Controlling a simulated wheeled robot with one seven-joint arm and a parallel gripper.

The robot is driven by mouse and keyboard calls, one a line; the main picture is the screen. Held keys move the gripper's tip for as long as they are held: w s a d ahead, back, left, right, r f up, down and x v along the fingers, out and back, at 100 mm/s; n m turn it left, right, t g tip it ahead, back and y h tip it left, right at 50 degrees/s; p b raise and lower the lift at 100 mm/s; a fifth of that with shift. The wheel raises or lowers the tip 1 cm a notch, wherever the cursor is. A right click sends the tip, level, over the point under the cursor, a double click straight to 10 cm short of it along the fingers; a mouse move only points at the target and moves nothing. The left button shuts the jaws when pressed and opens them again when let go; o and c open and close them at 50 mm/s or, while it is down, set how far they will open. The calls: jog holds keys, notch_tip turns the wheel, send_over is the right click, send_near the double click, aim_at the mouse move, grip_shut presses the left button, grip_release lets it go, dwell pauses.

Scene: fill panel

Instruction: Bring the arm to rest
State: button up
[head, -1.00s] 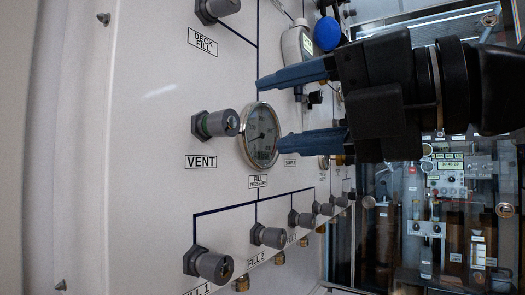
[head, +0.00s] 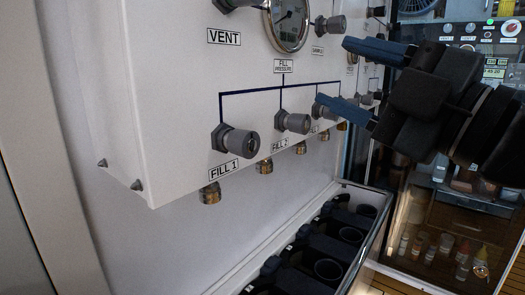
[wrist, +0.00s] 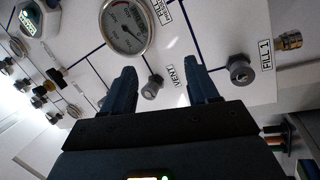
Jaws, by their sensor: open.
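My gripper (head: 333,78) is at the upper right in the head view, in front of the white fill panel (head: 150,130). Its two blue fingers are spread apart with nothing between them. In the wrist view the fingers (wrist: 162,92) are also apart and empty, pointing toward the panel. The VENT knob (wrist: 151,88) shows between them there, and I cannot tell the exact gap to the panel. The pressure gauge (head: 288,22) is cut by the top edge of the head view.
The FILL 1 knob (head: 238,142) and FILL 2 knob (head: 293,122) stick out from the panel, with brass fittings (head: 210,193) below. A rack with dark round holders (head: 330,268) stands beneath. A glass-fronted cabinet (head: 440,215) is at the right.

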jog(key=d+f+m+t+h, duration=0.3)
jog(key=f+m+h, duration=0.2)
jog(key=f+m, duration=0.5)
jog(key=s+d+f+m+g+h, duration=0.1)
jog(key=s+d+f+m+h, duration=0.2)
jog(key=s+f, duration=0.4)
jog(key=s+d+f+m+h, duration=0.15)
jog(key=s+f+m, duration=0.25)
jog(key=f, duration=0.5)
jog(key=s+d+f+m+g+h, duration=0.1)
jog(key=s+f+m+h, duration=0.25)
jog(key=s+f, duration=0.35)
jog(key=s+d+f+m+g, duration=0.1)
jog(key=s+d+f, duration=0.1)
jog(key=s, duration=0.7)
jog(key=s+d+f+m+g, duration=0.1)
jog(key=s+f, duration=0.2)
jog(key=s, duration=0.6)
notch_tip(320, 180, up, 15)
jog(key=p, duration=1.5)
